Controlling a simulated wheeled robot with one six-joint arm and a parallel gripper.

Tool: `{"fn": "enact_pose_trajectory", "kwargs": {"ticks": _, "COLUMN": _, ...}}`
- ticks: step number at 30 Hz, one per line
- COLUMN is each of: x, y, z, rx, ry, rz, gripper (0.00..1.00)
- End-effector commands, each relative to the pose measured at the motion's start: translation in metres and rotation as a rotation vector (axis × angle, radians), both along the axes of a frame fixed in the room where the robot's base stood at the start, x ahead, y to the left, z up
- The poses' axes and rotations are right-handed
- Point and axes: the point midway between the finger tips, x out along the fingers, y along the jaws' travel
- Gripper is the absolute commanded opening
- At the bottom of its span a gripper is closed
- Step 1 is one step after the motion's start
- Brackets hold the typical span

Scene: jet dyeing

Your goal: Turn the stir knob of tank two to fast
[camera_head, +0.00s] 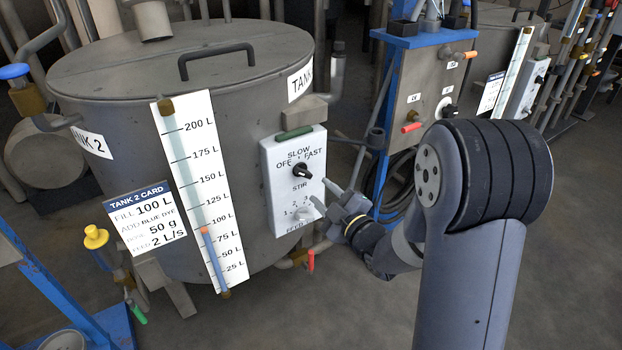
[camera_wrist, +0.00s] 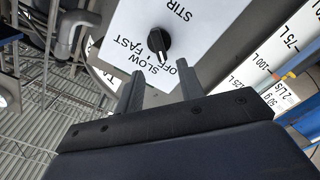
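The stir knob (camera_head: 302,170) is a black knob on the white control panel (camera_head: 284,213) on the front of tank two (camera_head: 120,75). Labels OFF, SLOW and FAST arc above it, with STIR below. Its pale mark points up-left, on the OFF side, in the head view. The knob also shows upside down in the wrist view (camera_wrist: 158,41), just beyond my fingertips. My gripper (camera_head: 321,194) is open and empty, in front of the panel and slightly below right of the knob. Both fingers show apart in the wrist view (camera_wrist: 160,66), with no contact visible.
A lower feed knob (camera_head: 305,214) sits close to my fingers. A green bar (camera_head: 294,133) is above the panel. A level gauge (camera_head: 203,190) and the tank 2 card (camera_head: 145,215) are to the left. A blue-framed stand (camera_head: 425,90) with another panel is to the right.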

Motion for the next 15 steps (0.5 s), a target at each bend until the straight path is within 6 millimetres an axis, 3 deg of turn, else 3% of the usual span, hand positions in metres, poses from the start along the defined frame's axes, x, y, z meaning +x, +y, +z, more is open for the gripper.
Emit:
{"fn": "enact_pose_trajectory", "kwargs": {"ticks": 6, "x": 0.035, "y": 0.024, "z": -0.001, "rx": 0.000, "ry": 0.001, "rz": 0.001, "gripper": 0.36}}
{"fn": "enact_pose_trajectory", "kwargs": {"ticks": 15, "x": 0.063, "y": 0.043, "z": -0.001, "rx": 0.000, "ry": 0.001, "rz": -0.001, "gripper": 0.36}}
